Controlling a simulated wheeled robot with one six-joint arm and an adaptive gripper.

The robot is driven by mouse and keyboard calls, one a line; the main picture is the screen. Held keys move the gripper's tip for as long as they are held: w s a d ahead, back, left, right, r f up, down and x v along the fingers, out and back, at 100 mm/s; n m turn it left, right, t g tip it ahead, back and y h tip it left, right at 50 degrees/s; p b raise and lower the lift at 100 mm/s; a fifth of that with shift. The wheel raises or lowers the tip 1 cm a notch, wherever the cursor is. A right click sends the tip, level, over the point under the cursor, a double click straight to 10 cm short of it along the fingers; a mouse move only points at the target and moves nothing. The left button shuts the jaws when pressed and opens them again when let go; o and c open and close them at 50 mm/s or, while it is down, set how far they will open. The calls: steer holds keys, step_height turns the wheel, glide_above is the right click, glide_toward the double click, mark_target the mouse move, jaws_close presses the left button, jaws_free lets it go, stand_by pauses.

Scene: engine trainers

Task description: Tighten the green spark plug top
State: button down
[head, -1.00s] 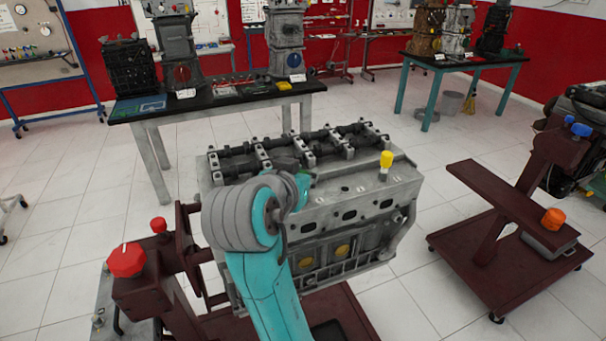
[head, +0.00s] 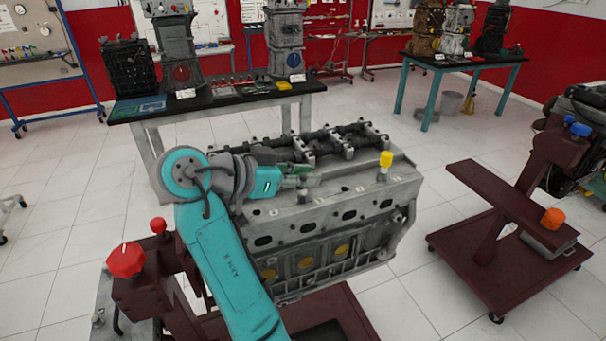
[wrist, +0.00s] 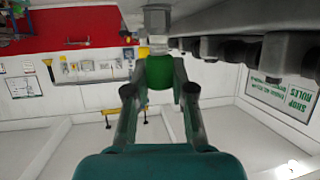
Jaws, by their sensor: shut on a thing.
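The green spark plug top (wrist: 160,72) sits between the fingers of my gripper (wrist: 160,82) in the wrist view, touched by both. A grey hexagonal plug body (wrist: 156,18) adjoins it at the top of that view. In the head view, my gripper (head: 295,180) reaches from the left over the engine block (head: 330,225), above its front row of holes. There the green top is small and mostly hidden by the fingers. I cannot tell how far it is screwed down.
A yellow-topped plug (head: 385,161) stands upright on the block's right end. Dark camshafts (head: 345,135) run along the block's back. A red knob (head: 127,260) on the maroon stand is near my arm. A black-topped table (head: 220,100) stands behind.

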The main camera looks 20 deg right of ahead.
stand_by(0.4)
steer(key=c, duration=0.9)
jaws_free()
steer(key=shift+c, duration=0.2)
step_height(320, 180, up, 10)
steer(key=shift+f, duration=0.1)
steer(key=shift+s, duration=0.1)
